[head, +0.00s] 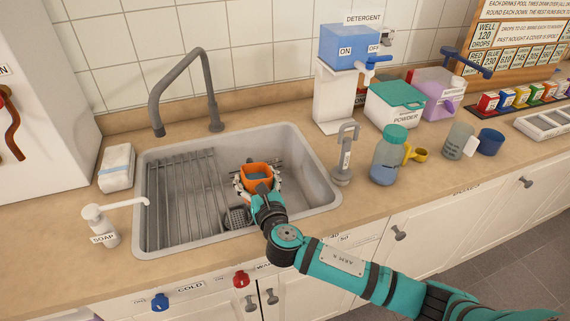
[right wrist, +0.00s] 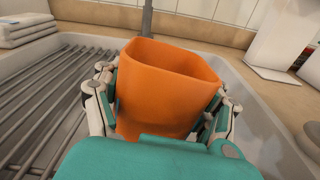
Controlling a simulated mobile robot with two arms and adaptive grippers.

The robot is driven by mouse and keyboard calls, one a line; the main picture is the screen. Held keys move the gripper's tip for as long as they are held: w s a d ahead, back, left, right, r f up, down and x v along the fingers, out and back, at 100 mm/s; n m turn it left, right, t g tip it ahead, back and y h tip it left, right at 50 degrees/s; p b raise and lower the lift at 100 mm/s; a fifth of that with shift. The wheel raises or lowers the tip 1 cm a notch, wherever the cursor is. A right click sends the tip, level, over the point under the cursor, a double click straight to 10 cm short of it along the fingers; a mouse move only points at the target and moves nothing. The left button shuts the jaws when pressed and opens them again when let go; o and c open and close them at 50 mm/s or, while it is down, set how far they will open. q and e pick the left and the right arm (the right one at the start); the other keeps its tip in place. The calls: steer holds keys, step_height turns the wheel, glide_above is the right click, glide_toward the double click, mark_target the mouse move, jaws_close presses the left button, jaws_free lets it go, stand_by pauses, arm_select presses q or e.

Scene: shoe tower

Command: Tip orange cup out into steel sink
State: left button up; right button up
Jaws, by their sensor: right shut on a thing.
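The orange cup (head: 257,176) is over the right part of the steel sink (head: 307,178). My right gripper (head: 258,187) is shut around its sides. In the right wrist view the cup (right wrist: 160,88) fills the middle, between the two fingers of the gripper (right wrist: 160,110), and looks close to upright with its opening up. In the head view something grey-blue shows inside the cup; I cannot tell whether it is liquid. The sink floor under the cup is partly hidden by the gripper. My left gripper is not in view.
A drying rack (head: 183,195) covers the sink's left part. The grey faucet (head: 210,90) arches behind. A soap dispenser (head: 104,225) stands front left.

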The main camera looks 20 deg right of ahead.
mark_target(262, 176)
steer(key=shift+w+d, duration=0.15)
steer(key=shift+w+d+f+m+g, duration=0.2)
steer(key=shift+w+d+m+g, duration=0.15)
steer(key=shift+m, duration=0.25)
steer(key=shift+w+d+f+m+g+y, duration=0.1)
steer(key=shift+d+f+m+g+y, duration=0.2)
steer(key=shift+m, duration=0.2)
steer(key=shift+w+d+f+m+g, duration=0.2)
steer(key=shift+w+d+m+g, duration=0.05)
steer(key=shift+d+m, duration=0.15)
steer(key=shift+w+d+f+m+g, duration=0.25)
steer(key=shift+w+d+m+g, duration=0.1)
steer(key=shift+d+m+g, duration=0.1)
steer(key=shift+d+r+m+y+p, duration=0.2)
steer(key=shift+r+m+y+p, duration=0.15)
steer(key=shift+p, duration=0.25)
steer(key=shift+w+f+g, duration=0.15)
steer(key=shift+f+g, duration=0.05)
steer(key=shift+g, duration=0.05)
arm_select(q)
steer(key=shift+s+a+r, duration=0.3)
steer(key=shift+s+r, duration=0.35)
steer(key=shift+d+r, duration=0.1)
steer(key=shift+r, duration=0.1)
arm_select(e)
steer(key=shift+d+r+m+y, duration=0.15)
steer(key=shift+r+m+y, duration=0.1)
steer(key=shift+m, duration=0.05)
